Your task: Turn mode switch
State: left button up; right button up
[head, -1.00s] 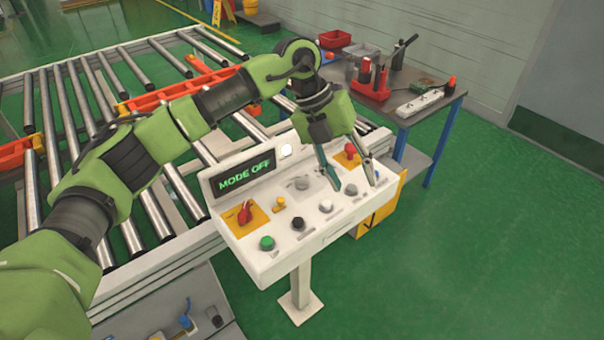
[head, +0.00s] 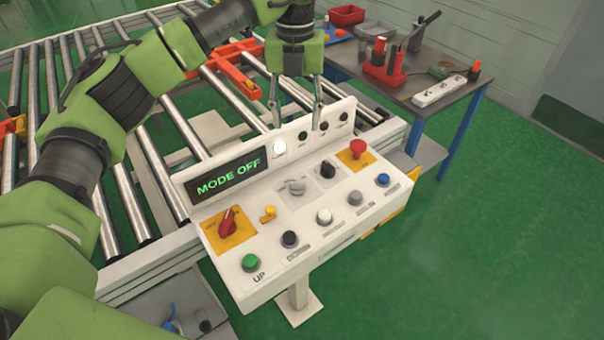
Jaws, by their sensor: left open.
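The white control panel (head: 365,208) stands on a post, and its display (head: 228,178) reads MODE OFF in green. A red rotary switch (head: 228,221) sits on a yellow plate at its left. A grey knob (head: 295,187) and a black knob (head: 327,170) are near the middle. I cannot read which one is labelled as the mode switch. My left gripper (head: 297,125) is open and empty, pointing down at the panel's raised back edge, beyond the knobs. Its fingertips are apart near the white round lamp (head: 280,147); I cannot tell if they touch the panel.
The front row has a green UP button (head: 250,262) and several other buttons. A red mushroom button (head: 358,149) stands at the panel's right. A roller conveyor (head: 150,190) lies behind the panel, and a tool table (head: 410,92) is at the back right. Green floor is clear at right.

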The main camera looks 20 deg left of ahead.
pick_arm(q)
notch_tip(320, 180, down, 2)
jog(key=b, duration=0.2)
pick_arm(e)
jog(key=s+f+b, duration=0.2)
jog(key=s+f, duration=0.3)
pick_arm(q)
send_over(298, 180)
notch_tip(298, 180, down, 5)
notch_tip(298, 180, down, 11)
jog(key=p, duration=0.3)
jog(key=shift+r+p, duration=0.1)
jog(key=shift+p, duration=0.25)
jog(key=shift+w+f, duration=0.1)
jog(key=shift+f, duration=0.3)
jog(key=c, duration=1.1)
pick_arm(e)
jog(key=w+r, duration=0.2)
jog(key=r, duration=0.1)
jog(key=shift+w+r, duration=0.1)
jog(key=shift+r, duration=0.15)
